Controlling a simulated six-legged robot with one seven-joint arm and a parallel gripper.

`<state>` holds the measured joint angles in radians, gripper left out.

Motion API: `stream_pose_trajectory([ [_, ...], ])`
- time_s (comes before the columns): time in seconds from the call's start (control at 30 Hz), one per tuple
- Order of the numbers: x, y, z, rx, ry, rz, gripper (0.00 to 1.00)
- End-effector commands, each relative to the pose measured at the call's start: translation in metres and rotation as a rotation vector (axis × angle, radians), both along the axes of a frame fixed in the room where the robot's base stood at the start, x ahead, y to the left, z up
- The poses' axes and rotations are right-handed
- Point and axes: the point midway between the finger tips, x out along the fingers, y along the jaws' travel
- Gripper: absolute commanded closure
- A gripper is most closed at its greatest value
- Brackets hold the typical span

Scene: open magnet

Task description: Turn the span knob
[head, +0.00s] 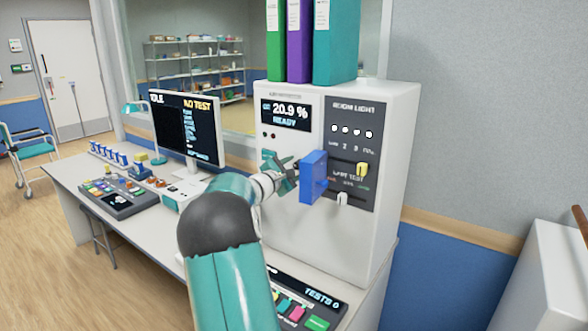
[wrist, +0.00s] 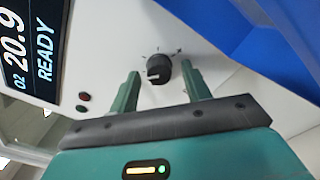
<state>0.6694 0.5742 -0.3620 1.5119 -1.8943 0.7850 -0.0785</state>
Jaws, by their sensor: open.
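The span knob (wrist: 158,68), a round black dial with a white pointer mark, sits on the white panel in the wrist view. Small tick marks surround it. My gripper (wrist: 161,74) is open, with one green finger on each side of the knob in the picture. Gaps show between the fingers and the knob, and I cannot tell whether the tips reach around it. In the head view my gripper (head: 281,172) is at the white cabinet's (head: 292,226) front, below the display (head: 287,113) reading 20.9 % READY. The knob is hidden there.
A blue block (head: 313,177) sticks out from the cabinet just right of my gripper and fills the wrist view's upper right. A monitor (head: 187,127) stands left; binders (head: 337,43) stand on top.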

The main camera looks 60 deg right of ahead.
Motion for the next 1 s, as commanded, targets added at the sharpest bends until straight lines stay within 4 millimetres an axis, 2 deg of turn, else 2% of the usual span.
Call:
stream_pose_trajectory([
  [0.17, 0.006, 0.028, 0.001, 0.001, -0.001, 0.004, 0.52],
  [0.4, 0.015, 0.082, 0.001, 0.001, -0.001, 0.005, 0.52],
  [0.6, 0.020, 0.117, 0.000, 0.001, -0.001, 0.004, 0.52],
  [0.77, 0.021, 0.130, 0.000, 0.000, 0.000, 0.001, 0.52],
  [1.0, 0.021, 0.132, 0.000, 0.000, 0.000, 0.001, 0.52],
])
